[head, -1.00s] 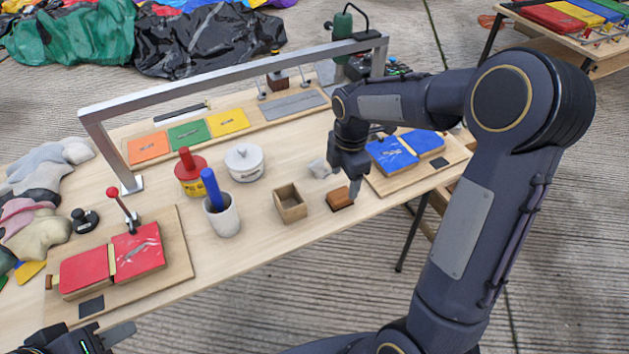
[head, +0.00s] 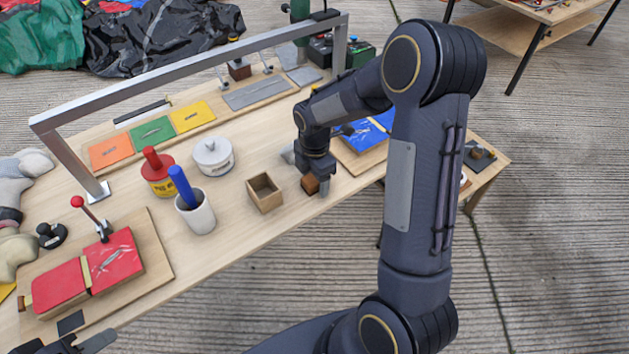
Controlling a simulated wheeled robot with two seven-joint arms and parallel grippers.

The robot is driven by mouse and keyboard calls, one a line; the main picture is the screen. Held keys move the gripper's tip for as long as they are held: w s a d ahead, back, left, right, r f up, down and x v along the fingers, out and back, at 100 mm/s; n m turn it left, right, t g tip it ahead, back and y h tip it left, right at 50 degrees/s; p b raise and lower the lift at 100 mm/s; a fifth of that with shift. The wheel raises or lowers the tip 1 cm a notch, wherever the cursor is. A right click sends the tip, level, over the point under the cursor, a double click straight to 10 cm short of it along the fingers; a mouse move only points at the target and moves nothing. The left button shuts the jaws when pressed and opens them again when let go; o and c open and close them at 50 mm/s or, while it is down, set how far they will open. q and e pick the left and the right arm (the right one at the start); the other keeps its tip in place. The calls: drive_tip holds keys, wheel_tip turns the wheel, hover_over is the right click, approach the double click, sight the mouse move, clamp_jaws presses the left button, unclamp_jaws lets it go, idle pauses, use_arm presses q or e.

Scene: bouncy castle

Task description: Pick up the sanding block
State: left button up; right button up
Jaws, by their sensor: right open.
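The sanding block (head: 309,184) is a small brown block on the wooden table (head: 240,222), near its front edge. My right gripper (head: 318,186) is open and low over the block, with a finger in front of it at its right side. The gripper covers part of the block, and I cannot tell whether the fingers touch it. My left gripper (head: 75,345) shows only partly at the bottom left corner, away from the block.
A small open wooden box (head: 264,194) stands just left of the block. A white cup (head: 197,216) with a blue-handled tool and a white lidded pot (head: 213,157) stand farther left. A metal bar frame (head: 190,72) spans the table behind. Blue pads (head: 362,134) lie to the right.

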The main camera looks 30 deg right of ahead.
drive_tip(key=c, duration=1.1)
drive_tip(key=shift+o, duration=0.2)
drive_tip(key=shift+r, duration=0.1)
drive_tip(key=shift+r, duration=0.65)
drive_tip(key=s+r, duration=1.1)
drive_tip(key=s, duration=0.3)
drive_tip(key=shift+a+r+p, duration=0.25)
drive_tip(key=shift+a+p, duration=0.05)
drive_tip(key=shift+a, duration=0.05)
